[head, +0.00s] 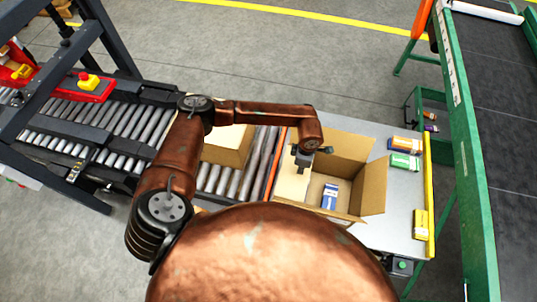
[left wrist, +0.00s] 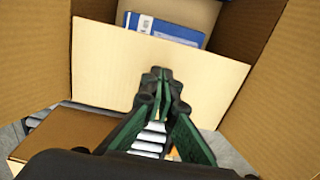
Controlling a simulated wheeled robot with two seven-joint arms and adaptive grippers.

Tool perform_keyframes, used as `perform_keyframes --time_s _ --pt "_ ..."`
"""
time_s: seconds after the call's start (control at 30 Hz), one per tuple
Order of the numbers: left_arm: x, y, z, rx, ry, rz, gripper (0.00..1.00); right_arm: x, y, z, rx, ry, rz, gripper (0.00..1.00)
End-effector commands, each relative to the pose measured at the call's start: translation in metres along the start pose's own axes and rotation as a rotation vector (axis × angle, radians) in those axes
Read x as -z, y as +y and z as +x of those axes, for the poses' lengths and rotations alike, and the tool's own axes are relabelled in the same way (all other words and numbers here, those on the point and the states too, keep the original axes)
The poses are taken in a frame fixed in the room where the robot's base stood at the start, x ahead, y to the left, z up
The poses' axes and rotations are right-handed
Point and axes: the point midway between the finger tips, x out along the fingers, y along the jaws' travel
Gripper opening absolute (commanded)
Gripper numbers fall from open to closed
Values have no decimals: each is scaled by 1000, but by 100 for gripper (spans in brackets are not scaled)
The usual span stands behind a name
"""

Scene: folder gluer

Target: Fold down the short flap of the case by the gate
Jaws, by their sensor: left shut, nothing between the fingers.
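The open cardboard case (head: 340,158) stands on the grey table, with a blue and white carton (head: 330,196) inside. Its pale left short flap (head: 290,184) leans over the left part of the opening; its right flap (head: 373,190) stands up. My left gripper (head: 301,162) is shut and empty, fingers pointing down at the left flap. In the left wrist view the shut fingertips (left wrist: 161,75) overlap the pale flap (left wrist: 105,62); I cannot tell if they touch. The carton (left wrist: 168,30) shows beyond it. My right gripper is not in view. The orange bar (head: 272,163) runs beside the case.
Another cardboard case (head: 228,145) sits on the roller conveyor (head: 118,127) to the left. Small cartons (head: 404,161) and a yellow one (head: 420,222) lie right of the open case, by a yellow rail (head: 430,185). A green-framed conveyor (head: 462,150) stands further right.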

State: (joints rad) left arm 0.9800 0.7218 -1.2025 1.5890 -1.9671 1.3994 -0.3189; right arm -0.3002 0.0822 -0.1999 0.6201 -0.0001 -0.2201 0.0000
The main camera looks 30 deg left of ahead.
Motion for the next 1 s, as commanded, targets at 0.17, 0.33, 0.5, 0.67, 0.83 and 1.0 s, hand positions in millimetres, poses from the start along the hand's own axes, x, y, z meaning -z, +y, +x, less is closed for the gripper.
perform_keyframes --time_s 0.17,0.33,0.5,0.67,0.83,1.0 --pt "0 0 -12 -1 -1 0 0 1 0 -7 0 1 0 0" --pt "0 0 -32 -2 -1 0 0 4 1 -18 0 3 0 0" --pt "0 0 -51 -1 -1 0 0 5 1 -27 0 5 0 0" --pt "0 0 -69 -1 -1 0 0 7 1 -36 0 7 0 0" --pt "0 0 -87 -1 0 0 0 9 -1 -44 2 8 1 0" --pt "0 0 -90 1 0 0 0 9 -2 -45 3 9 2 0"
